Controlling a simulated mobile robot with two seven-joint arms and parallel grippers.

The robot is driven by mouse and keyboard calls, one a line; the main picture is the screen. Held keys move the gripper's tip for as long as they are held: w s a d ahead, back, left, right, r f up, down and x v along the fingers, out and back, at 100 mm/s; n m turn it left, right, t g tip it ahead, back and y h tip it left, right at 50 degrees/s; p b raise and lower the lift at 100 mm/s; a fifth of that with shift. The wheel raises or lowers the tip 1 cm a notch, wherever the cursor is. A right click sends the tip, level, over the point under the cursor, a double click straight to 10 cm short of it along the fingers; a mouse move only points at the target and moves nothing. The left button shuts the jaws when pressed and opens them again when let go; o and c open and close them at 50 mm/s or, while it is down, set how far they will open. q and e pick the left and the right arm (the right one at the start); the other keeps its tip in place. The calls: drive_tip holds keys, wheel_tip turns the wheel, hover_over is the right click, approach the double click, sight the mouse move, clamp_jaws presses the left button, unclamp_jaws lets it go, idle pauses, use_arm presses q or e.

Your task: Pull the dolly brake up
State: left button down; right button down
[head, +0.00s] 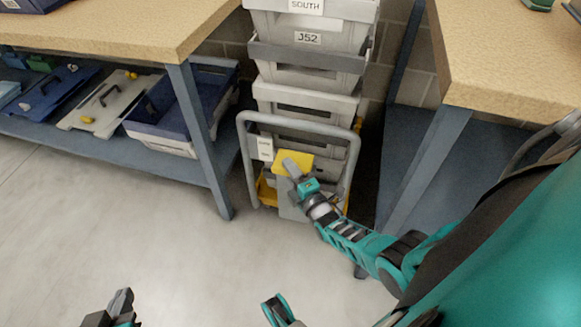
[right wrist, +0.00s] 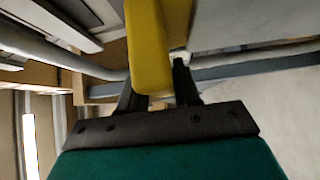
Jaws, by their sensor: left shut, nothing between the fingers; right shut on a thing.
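The dolly (head: 352,165) has a grey tubular frame and a yellow base, and stands between two workbenches under a stack of grey crates. Its brake (head: 298,158) shows as a yellow piece at the front of the frame. My right gripper (head: 291,170) is at the brake and shut on it. In the right wrist view the yellow brake (right wrist: 151,45) lies between the fingers of my right gripper (right wrist: 157,86). My left gripper (head: 121,305) is shut and empty, low over the floor at the bottom left, away from the dolly.
Stacked grey crates (head: 305,63) rise above the dolly, with labels. A left workbench (head: 110,25) has a lower shelf with a blue-and-white bin (head: 165,140) and lids. A right workbench (head: 510,60) stands close beside the dolly. The floor (head: 110,230) in front is clear.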

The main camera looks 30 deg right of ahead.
wheel_tip(320, 180, up, 2)
drive_tip(key=shift+r+p, duration=0.1)
drive_tip(key=shift+p, duration=0.4)
drive_tip(key=shift+r+p, duration=0.3)
use_arm(q)
drive_tip(key=shift+s+a+y, duration=0.3)
drive_tip(key=shift+s+a, duration=0.1)
drive_tip(key=shift+a, duration=0.25)
use_arm(e)
drive_tip(key=shift+w+d+r, duration=0.1)
drive_tip(key=c, duration=0.9)
unclamp_jaws()
use_arm(q)
drive_tip(key=shift+d+r, duration=0.1)
drive_tip(key=shift+d, duration=0.05)
